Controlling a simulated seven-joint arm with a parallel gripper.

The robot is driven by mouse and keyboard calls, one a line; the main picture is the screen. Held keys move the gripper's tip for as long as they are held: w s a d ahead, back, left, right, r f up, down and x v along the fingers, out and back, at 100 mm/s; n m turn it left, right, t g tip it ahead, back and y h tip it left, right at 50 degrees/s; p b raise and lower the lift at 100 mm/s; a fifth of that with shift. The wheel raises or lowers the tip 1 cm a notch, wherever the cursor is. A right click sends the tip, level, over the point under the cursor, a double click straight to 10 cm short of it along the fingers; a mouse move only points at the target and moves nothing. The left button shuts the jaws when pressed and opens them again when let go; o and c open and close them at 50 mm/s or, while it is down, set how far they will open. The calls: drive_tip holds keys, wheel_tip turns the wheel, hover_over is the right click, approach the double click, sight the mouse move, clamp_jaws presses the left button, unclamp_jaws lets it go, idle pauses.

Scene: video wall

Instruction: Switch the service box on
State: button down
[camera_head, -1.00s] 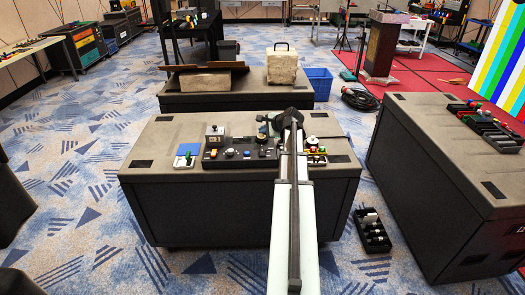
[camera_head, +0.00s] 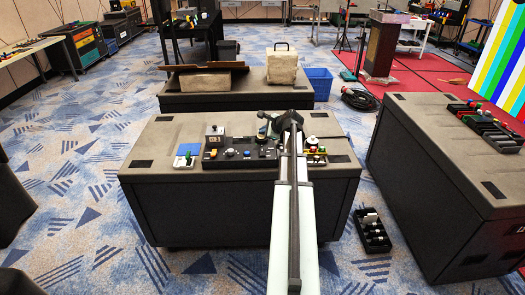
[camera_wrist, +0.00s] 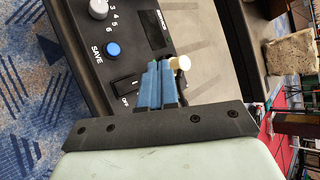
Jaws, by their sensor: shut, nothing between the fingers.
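A black control panel (camera_head: 225,164) lies on the dark case, with knobs and buttons on it. In the wrist view the panel (camera_wrist: 88,68) shows a grey numbered dial, a blue button marked SAVE and a black rocker switch (camera_wrist: 126,83). One end of the rocker is marked OFF. I cannot tell which side is pressed, or whether this panel is the service box. My gripper (camera_wrist: 159,66) is shut and empty, its blue fingers beside the rocker, overlapping the panel edge in the picture. Contact cannot be told. A cream round knob (camera_wrist: 180,62) shows just past the fingertips.
The panel's case (camera_head: 150,190) also bears a grey box with a knob (camera_head: 214,135), a white plate with a green part (camera_head: 187,157), and a tray of coloured parts (camera_head: 316,158) right of my arm. Another case (camera_head: 430,140) stands at right.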

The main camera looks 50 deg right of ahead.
sight(264, 152)
drive_tip(key=shift+w+d+f, duration=0.15)
drive_tip(key=shift+f, duration=1.15)
drive_tip(key=shift+w+d+f, duration=0.15)
drive_tip(key=shift+f, duration=1.15)
drive_tip(key=shift+w+d+f, duration=0.15)
drive_tip(key=shift+f, duration=1.15)
drive_tip(key=shift+f, duration=0.1)
drive_tip(key=shift+f, duration=0.3)
drive_tip(key=shift+w+f, duration=0.1)
drive_tip(key=shift+f, duration=0.3)
drive_tip(key=shift+r, duration=0.15)
drive_tip(key=shift+r, duration=0.65)
drive_tip(key=shift+r, duration=0.1)
drive_tip(key=shift+s+a+r, duration=0.1)
drive_tip(key=shift+s+r, duration=0.05)
drive_tip(key=shift+r, duration=0.65)
drive_tip(key=shift+s+a+r, duration=0.1)
drive_tip(key=shift+r, duration=0.7)
drive_tip(key=shift+s+a+r, duration=0.1)
drive_tip(key=shift+s+r, duration=0.05)
drive_tip(key=shift+r, duration=0.65)
